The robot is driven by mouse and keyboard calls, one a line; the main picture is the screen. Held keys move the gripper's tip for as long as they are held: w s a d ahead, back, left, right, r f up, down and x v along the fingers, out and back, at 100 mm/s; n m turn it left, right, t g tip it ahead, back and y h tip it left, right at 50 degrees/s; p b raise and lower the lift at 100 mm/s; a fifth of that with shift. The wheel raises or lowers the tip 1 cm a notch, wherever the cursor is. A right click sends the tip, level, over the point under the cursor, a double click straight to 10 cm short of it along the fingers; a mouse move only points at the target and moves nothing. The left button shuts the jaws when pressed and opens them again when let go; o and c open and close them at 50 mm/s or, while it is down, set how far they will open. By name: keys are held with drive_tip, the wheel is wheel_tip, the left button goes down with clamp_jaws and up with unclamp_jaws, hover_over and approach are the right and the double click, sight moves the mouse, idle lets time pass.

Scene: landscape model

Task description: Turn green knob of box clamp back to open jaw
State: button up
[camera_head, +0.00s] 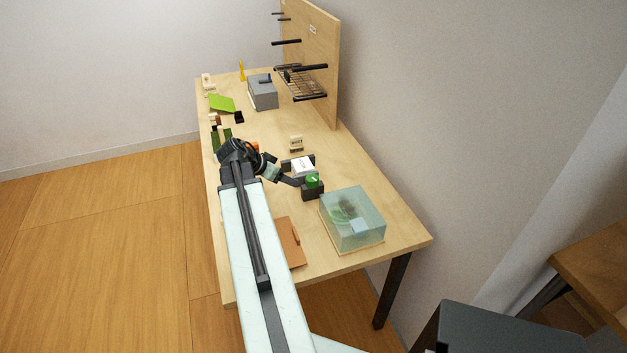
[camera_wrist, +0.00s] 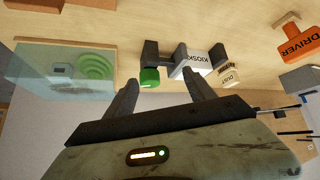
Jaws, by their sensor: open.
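The box clamp (camera_head: 311,193) is a dark block pair on the table, with a green knob (camera_head: 313,180) at its near end. A white box (camera_head: 302,165) sits between the clamp's jaws; it reads KIOSK in the wrist view (camera_wrist: 191,62). The green knob also shows in the wrist view (camera_wrist: 149,77), between my fingers in the picture and nearer the left one. My gripper (camera_wrist: 165,80) is open and empty. In the head view my gripper (camera_head: 296,181) is just left of the knob. I cannot tell whether a finger touches it.
A clear lidded case (camera_head: 354,218) with a green coil stands close right of the clamp. A brown board (camera_head: 290,243) lies at the front. A small labelled block (camera_head: 296,142) stands behind. A grey box (camera_head: 263,92) and pegboard (camera_head: 318,60) are farther back. The table's middle is mostly clear.

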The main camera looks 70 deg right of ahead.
drive_tip(key=m, duration=0.2)
approach(312, 177)
wheel_tip(312, 177, down, 2)
drive_tip(key=d, duration=0.1)
drive_tip(key=shift+g, duration=0.4)
drive_tip(key=b+x, duration=0.5)
drive_tip(key=x, duration=0.2)
drive_tip(key=shift+s+f, duration=0.15)
drive_tip(key=shift+f, duration=0.05)
drive_tip(key=shift+s+d+f+b, duration=0.15)
drive_tip(key=shift+s+d+b, duration=0.05)
drive_tip(key=shift+d+b, duration=0.2)
drive_tip(key=c, duration=1.4)
drive_tip(key=shift+o, duration=0.2)
